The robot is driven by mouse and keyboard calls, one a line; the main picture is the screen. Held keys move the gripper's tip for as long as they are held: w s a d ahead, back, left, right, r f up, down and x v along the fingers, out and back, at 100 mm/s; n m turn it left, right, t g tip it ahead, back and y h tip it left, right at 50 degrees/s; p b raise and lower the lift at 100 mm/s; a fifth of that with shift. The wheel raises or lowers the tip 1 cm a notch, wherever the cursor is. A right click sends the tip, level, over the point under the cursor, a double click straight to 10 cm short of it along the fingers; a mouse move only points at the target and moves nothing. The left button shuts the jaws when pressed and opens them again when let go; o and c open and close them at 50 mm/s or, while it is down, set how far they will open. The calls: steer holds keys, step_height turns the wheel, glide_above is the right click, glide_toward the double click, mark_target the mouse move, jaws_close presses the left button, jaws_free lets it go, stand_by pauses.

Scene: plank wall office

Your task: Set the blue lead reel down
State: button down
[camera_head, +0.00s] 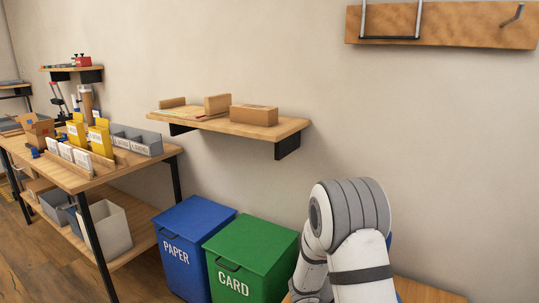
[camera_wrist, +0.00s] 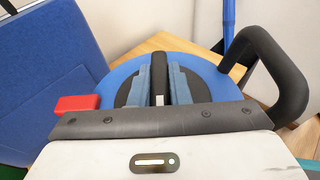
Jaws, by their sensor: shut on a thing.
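The blue lead reel (camera_wrist: 208,78) shows in the wrist view as a blue disc with a dark hub, a black loop handle (camera_wrist: 290,75) at right and a red block (camera_wrist: 77,104) at left. My gripper (camera_wrist: 160,78) is shut on the narrow dark bar at the middle of the reel. A pale wooden surface (camera_wrist: 165,42) shows beyond the reel; whether the reel touches it I cannot tell. In the head view my arm hides the gripper and nearly all of the reel. A wooden top (camera_head: 428,293) shows at the lower right there.
A blue paper bin (camera_head: 190,222) and a green card bin (camera_head: 255,250) stand left of my arm. A wall shelf (camera_head: 290,126) holds a cardboard box (camera_head: 254,115). A cluttered workbench (camera_head: 75,180) stands at left. A blue upright tube (camera_wrist: 229,25) is beyond the reel.

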steer(key=w+a+r+n+t+y+p, duration=0.1)
steer(key=a+n+t, duration=0.2)
steer(key=a, duration=0.3)
steer(key=w+a+n+t+y, duration=0.1)
steer(key=a+n+t+y, duration=0.1)
steer(key=a, duration=0.4)
step_height(320, 180, up, 26)
steer(key=w+n+t+y+p, duration=0.2)
steer(key=n+t+y+p, duration=0.3)
steer(key=p, duration=1.6)
steer(key=shift+w+d+r+n+y, duration=0.15)
steer(key=shift+w+d+n+y, duration=0.15)
steer(key=shift+n+y, duration=0.75)
steer(key=shift+w+a, duration=0.1)
steer(key=shift+a, duration=0.05)
steer(key=shift+a, duration=0.45)
